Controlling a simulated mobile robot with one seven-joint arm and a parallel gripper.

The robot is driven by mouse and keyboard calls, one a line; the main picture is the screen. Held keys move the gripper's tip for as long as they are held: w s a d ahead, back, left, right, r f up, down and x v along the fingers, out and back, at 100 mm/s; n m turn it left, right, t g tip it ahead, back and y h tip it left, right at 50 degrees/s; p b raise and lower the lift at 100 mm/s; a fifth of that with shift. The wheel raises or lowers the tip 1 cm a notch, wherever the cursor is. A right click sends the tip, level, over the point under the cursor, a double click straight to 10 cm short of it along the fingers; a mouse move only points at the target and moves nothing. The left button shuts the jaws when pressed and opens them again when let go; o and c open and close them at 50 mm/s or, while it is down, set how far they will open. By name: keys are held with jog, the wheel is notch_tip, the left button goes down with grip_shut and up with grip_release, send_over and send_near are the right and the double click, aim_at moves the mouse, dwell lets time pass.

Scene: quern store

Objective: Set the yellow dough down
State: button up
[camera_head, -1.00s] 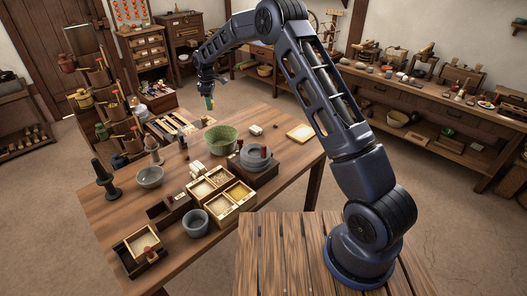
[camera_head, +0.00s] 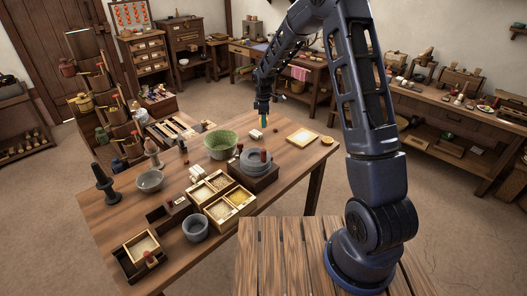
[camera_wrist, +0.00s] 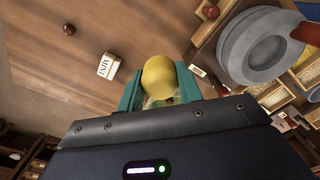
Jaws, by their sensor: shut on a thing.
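The yellow dough (camera_wrist: 158,75) is a smooth rounded lump. In the wrist view it sits between the green fingers of my gripper (camera_wrist: 160,92), which is shut on it. In the head view my gripper (camera_head: 264,121) points down over the far part of the wooden table (camera_head: 120,213), with a bit of yellow at its tips. The dough appears to be above the tabletop; its exact height is hard to tell. Its underside is hidden.
A small white box marked MINT (camera_wrist: 108,66) and a dark red ball (camera_wrist: 69,29) lie near the dough. Bare tabletop shows between the quern and board.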

notch_tip(320, 180, down, 17)
jog(key=shift+r, duration=0.15)
dwell(0.5)
jog(key=o, duration=1)
